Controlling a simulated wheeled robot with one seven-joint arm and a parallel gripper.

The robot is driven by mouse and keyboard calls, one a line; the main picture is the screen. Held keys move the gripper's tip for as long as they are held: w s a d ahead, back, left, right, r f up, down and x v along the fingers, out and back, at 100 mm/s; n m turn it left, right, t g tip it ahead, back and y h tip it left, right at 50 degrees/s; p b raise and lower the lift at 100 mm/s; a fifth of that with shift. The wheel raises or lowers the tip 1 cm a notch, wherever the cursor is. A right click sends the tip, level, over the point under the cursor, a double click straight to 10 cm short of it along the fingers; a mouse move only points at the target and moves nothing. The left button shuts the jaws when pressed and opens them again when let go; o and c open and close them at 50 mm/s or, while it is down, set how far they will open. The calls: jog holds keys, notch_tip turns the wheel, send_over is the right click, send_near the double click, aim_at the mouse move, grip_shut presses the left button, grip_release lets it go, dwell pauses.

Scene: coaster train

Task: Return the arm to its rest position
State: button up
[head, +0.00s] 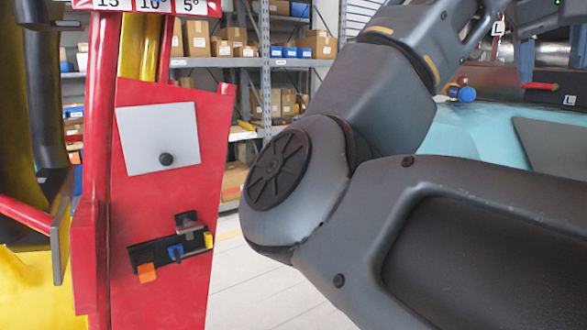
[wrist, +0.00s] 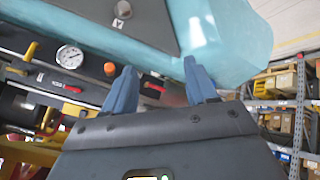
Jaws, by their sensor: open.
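My arm (head: 340,160) fills the right and middle of the head view. It bends at a dark elbow joint at centre and rises to the upper right. My gripper (wrist: 160,75) shows in the wrist view with two blue fingers apart and nothing between them. Its fingers point towards a teal body panel (wrist: 235,40) and a dark panel with a gauge (wrist: 69,57). I cannot tell whether the fingers touch anything.
A red post panel (head: 160,240) with a grey plate (head: 158,140) and a small latch bracket (head: 172,250) stands on the left, close to my elbow. Shelves with boxes (head: 265,62) stand behind. The teal panel (head: 475,130) lies behind my arm at right. Pale floor (head: 255,285) shows below the elbow.

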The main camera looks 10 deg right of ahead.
jog(key=w+d+f+n+t+h, duration=0.15)
jog(key=f+h, duration=0.25)
jog(key=f, duration=0.4)
jog(key=w+d+f+n+t+h, duration=0.1)
jog(key=w+f+n+t+h, duration=0.2)
jog(key=f, duration=0.4)
jog(key=s+a+f+n+t+y, duration=0.3)
jog(key=a+f+t, duration=0.1)
jog(key=f, duration=0.6)
jog(key=s+a+f+n+t+y, duration=0.3)
jog(key=a+f+n+t, duration=0.1)
jog(key=f, duration=0.5)
jog(key=s+a+f+y+b, duration=0.1)
jog(key=s+a+f+y, duration=0.3)
jog(key=s, duration=0.4)
jog(key=s+a+f+y, duration=0.2)
jog(key=s+a+f, duration=0.2)
jog(key=s+f, duration=0.3)
jog(key=s+a+m+y, duration=0.1)
jog(key=s+a+m, duration=0.1)
jog(key=s, duration=0.8)
jog(key=s+a+r+m+g+y, duration=0.1)
jog(key=s+a+m, duration=0.2)
jog(key=s, duration=0.7)
jog(key=shift+a+r, duration=0.25)
jog(key=shift+a, duration=0.75)
